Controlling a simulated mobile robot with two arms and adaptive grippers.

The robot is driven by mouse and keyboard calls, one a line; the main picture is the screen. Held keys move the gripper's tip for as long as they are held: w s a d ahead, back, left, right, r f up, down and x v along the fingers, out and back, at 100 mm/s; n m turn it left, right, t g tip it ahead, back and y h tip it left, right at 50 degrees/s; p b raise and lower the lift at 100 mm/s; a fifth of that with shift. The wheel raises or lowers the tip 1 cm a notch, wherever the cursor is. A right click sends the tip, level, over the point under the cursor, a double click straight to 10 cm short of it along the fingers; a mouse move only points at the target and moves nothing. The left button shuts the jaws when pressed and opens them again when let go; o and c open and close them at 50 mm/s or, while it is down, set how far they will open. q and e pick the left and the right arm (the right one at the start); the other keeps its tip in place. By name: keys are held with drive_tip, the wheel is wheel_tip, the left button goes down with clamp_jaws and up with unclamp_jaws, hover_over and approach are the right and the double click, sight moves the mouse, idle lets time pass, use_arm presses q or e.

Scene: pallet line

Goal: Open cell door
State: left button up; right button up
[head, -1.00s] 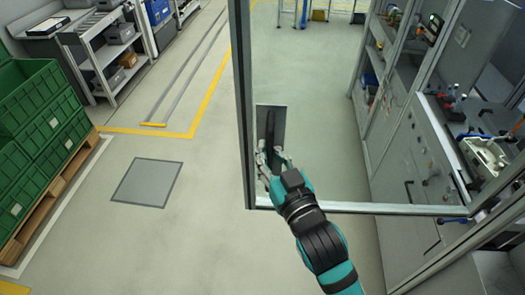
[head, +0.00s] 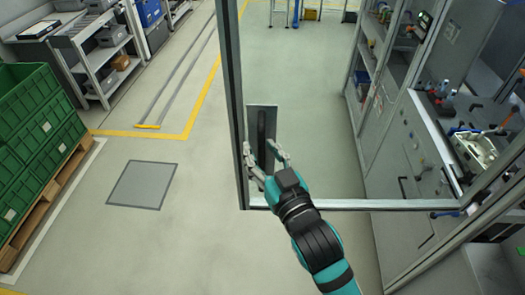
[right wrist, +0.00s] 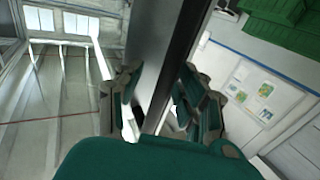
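The cell door is a tall clear panel in a grey metal frame (head: 236,110), seen in the head view. Its dark upright handle (head: 262,140) sits on a grey plate near the frame's left post. My right gripper (head: 262,160) is at the lower part of the handle, with its fingers spread to either side. In the right wrist view, the fingers (right wrist: 160,105) stand apart on both sides of dark upright parts of the door. Whether either finger touches the handle I cannot tell. My left gripper is not in view.
Green crates (head: 35,120) on a wooden pallet (head: 45,200) stand at the left. A grey shelf cart (head: 100,60) is at upper left. A workbench with tools and a white tray (head: 475,150) is at right.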

drive_tip(key=shift+s, duration=0.1)
drive_tip(key=v, duration=0.7)
drive_tip(key=shift+s, duration=0.15)
idle(0.3)
